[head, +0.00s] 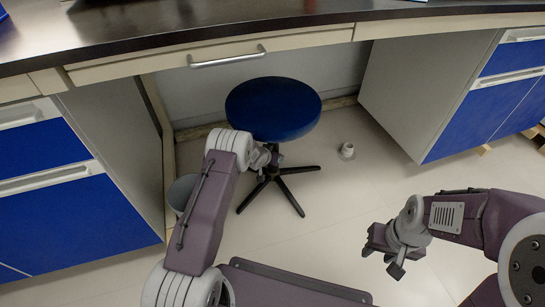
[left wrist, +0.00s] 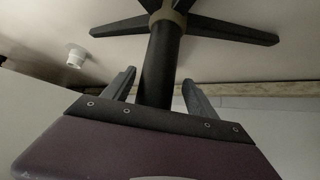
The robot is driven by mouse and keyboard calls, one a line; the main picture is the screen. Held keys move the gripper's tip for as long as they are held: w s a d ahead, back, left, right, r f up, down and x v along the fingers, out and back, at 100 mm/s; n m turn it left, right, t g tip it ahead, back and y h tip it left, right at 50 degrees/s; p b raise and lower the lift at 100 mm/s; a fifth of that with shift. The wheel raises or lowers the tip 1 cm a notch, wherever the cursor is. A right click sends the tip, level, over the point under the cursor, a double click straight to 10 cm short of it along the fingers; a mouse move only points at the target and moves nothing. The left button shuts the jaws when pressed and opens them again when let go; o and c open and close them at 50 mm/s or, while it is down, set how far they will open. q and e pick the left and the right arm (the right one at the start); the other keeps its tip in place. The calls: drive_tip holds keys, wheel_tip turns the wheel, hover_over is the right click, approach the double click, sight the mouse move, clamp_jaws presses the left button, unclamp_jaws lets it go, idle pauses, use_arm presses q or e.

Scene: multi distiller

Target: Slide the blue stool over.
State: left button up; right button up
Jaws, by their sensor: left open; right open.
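The blue stool (head: 273,108) stands on the floor in the knee space under the counter, with a round blue seat and a black star base (head: 275,182). My left gripper (head: 272,158) is just below the front of the seat, by the stool's column, and is partly hidden by the arm and seat. In the left wrist view the dark column (left wrist: 160,62) rises between the two fingers of my left gripper (left wrist: 160,90), which are open with gaps beside it. My right gripper (head: 383,252) is open and empty above the floor at the right.
The dark counter (head: 200,22) with a drawer handle (head: 227,60) overhangs the stool. Blue-fronted cabinets stand at left (head: 75,225) and right (head: 485,115). A grey bin (head: 183,192) is left of the stool. A small white floor fitting (head: 347,151) is to its right. Floor in front is clear.

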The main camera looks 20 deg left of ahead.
use_arm(q)
drive_tip(key=shift+d, duration=0.15)
drive_tip(key=p+v, duration=0.7)
drive_tip(key=v, duration=0.2)
drive_tip(key=shift+p, duration=0.3)
drive_tip(key=shift+s+f, duration=0.1)
